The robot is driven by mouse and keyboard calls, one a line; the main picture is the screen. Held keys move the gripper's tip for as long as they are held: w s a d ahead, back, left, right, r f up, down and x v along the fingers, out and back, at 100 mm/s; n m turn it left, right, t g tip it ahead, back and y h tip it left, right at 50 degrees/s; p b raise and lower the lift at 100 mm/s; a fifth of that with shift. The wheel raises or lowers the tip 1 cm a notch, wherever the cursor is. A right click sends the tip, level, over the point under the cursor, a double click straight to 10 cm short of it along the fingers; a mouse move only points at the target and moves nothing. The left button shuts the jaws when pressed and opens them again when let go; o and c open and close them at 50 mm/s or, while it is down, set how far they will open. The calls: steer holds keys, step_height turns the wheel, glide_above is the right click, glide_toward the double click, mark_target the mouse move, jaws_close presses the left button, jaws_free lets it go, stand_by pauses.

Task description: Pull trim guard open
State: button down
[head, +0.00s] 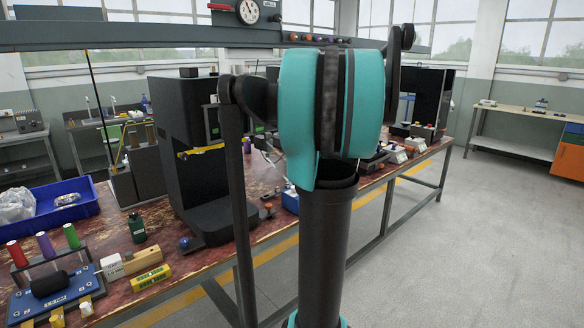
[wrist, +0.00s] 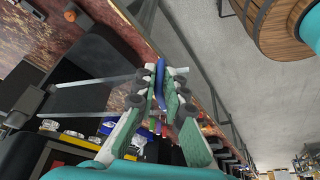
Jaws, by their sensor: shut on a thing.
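In the wrist view my gripper (wrist: 158,90) has its green and white fingers closed around a slim blue piece (wrist: 160,70), which looks like a handle. Thin grey bars (wrist: 95,78) run from near the fingertips leftward to a dark machine (wrist: 85,65). They may be part of the trim guard, but I cannot tell how they join the blue piece. In the head view my own arm covers the gripper and whatever it holds. A tall black machine (head: 180,150) stands on the bench left of my arm. I cannot tell how far the guard is open.
The red-brown bench (head: 160,265) holds a blue crate (head: 55,210), a rack with coloured spools (head: 42,250), a blue fixture plate (head: 55,295), a green bottle (head: 136,229) and a yellow block (head: 150,278). Another black machine (head: 428,95) stands farther along. The floor (head: 450,240) at the right is clear.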

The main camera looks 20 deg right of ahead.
steer(key=shift+w+d, duration=0.1)
steer(key=shift+w, duration=0.05)
steer(key=c, duration=1.6)
jaws_free()
steer(key=shift+c, duration=0.2)
steer(key=shift+r, duration=0.1)
steer(key=v, duration=1.1)
steer(key=shift+d+r, duration=0.2)
steer(key=shift+r, duration=0.15)
